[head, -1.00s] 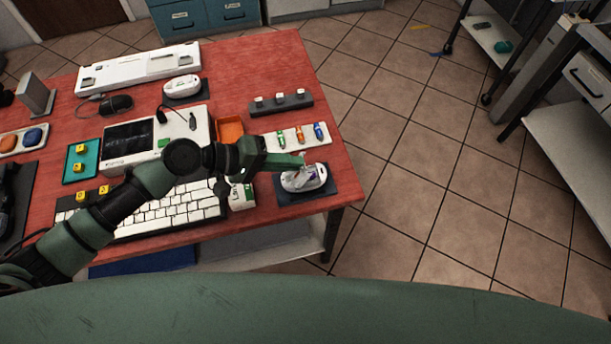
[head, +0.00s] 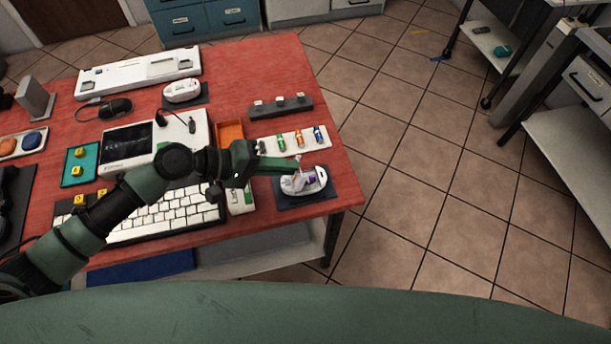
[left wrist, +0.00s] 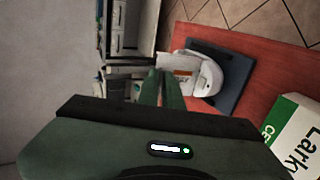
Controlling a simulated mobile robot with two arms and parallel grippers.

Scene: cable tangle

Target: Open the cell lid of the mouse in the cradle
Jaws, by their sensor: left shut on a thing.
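The white mouse (head: 318,186) sits in its dark cradle (head: 290,203) near the table's right front corner. The mouse and cradle also show in the left wrist view, the mouse (left wrist: 212,78) beyond my fingertips. The cell lid (head: 298,172), a small pale flap, stands tilted up on the mouse's top. Beside it the cell bay looks uncovered, with a purplish patch (head: 311,177) inside. My left gripper (head: 296,163) reaches in from the left, shut on the lid's raised edge. In the left wrist view its fingers are close together, and the contact is partly hidden. My right gripper is out of view.
A white tray (head: 267,145) with several coloured cells lies behind the gripper. A white-and-green box (head: 240,201) and a keyboard (head: 172,212) lie left of the cradle. An orange bin (head: 230,132) and a dark rack (head: 280,107) stand farther back. Floor lies beyond the right edge.

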